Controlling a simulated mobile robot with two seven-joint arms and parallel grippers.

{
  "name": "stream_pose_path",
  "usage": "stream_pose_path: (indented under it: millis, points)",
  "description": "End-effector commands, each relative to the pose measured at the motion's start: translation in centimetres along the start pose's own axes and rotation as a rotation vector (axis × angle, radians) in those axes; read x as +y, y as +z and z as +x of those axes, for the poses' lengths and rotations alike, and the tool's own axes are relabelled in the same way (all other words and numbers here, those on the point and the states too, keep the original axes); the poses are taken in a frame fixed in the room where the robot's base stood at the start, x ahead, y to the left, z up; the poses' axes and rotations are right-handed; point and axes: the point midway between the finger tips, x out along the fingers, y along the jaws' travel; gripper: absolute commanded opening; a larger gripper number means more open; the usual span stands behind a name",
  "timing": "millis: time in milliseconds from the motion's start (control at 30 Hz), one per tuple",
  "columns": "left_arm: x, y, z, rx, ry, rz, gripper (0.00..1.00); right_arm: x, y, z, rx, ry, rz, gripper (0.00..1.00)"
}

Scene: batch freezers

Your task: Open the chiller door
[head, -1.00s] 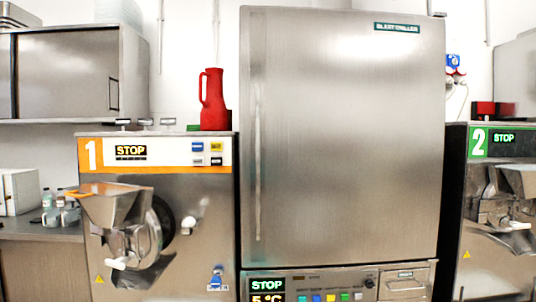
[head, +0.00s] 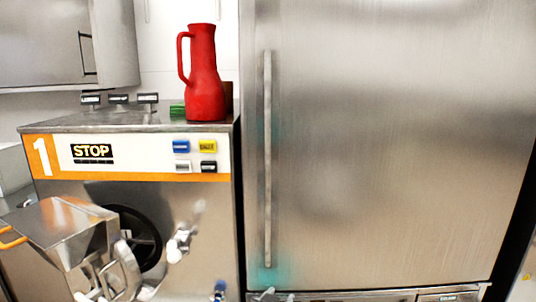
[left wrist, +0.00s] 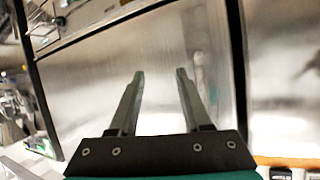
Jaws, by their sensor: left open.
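The chiller door (head: 400,150) is a large brushed-steel panel, closed, filling the right half of the head view. Its long vertical bar handle (head: 268,160) runs down the door's left side. In the left wrist view the steel door (left wrist: 100,85) lies beyond my left gripper (left wrist: 160,74). The two fingers are wide apart with nothing between them. A pale blurred streak right of the fingers may be the handle; I cannot tell. In the head view, only small tips at the bottom edge, below the handle, appear to be this gripper. My right gripper is not in view.
Machine 1 (head: 140,200) stands left of the chiller, with a steel hopper (head: 62,228) projecting at its front. A red jug (head: 204,75) stands on its top. A steel wall cabinet (head: 60,45) hangs at the upper left.

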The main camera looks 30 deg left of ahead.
Motion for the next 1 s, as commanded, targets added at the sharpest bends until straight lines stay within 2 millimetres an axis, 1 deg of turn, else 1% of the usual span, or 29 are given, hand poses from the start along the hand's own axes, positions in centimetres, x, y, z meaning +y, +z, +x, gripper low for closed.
stream_pose_path:
  millis: [33,67,100,167,200,300,400,500,567,667,767,1000]
  points:
    - [-1.2,-5.4,-1.8,0.071,-0.023,-0.019,0.48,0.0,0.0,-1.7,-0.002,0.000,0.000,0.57]
    - [-1.9,-7.8,-2.8,0.108,-0.037,-0.029,0.48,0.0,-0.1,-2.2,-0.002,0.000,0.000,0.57]
    - [-2.7,-10.8,-4.1,0.154,-0.054,-0.043,0.48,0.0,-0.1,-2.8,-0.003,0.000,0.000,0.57]
    - [-3.9,-14.8,-6.2,0.218,-0.080,-0.062,0.48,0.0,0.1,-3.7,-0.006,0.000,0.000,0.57]
    - [-4.6,-17.0,-7.5,0.256,-0.095,-0.073,0.48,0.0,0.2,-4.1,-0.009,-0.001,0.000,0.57]
    - [-6.1,-21.2,-10.5,0.332,-0.126,-0.096,0.48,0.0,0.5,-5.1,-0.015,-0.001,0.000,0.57]
    - [-7.0,-23.6,-12.6,0.381,-0.145,-0.111,0.48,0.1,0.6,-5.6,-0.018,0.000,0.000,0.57]
    - [-7.4,-24.7,-13.5,0.405,-0.155,-0.118,0.48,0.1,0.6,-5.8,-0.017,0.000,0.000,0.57]
    - [-7.5,-25.0,-13.5,0.410,-0.157,-0.119,0.48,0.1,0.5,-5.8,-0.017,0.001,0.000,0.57]
    - [-7.7,-25.3,-12.8,0.410,-0.158,-0.119,0.48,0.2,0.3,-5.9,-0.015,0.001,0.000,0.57]
    - [-7.9,-25.8,-11.7,0.410,-0.157,-0.118,0.48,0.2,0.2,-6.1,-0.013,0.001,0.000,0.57]
    - [-8.5,-27.1,-8.5,0.410,-0.157,-0.117,0.48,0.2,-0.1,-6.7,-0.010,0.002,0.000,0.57]
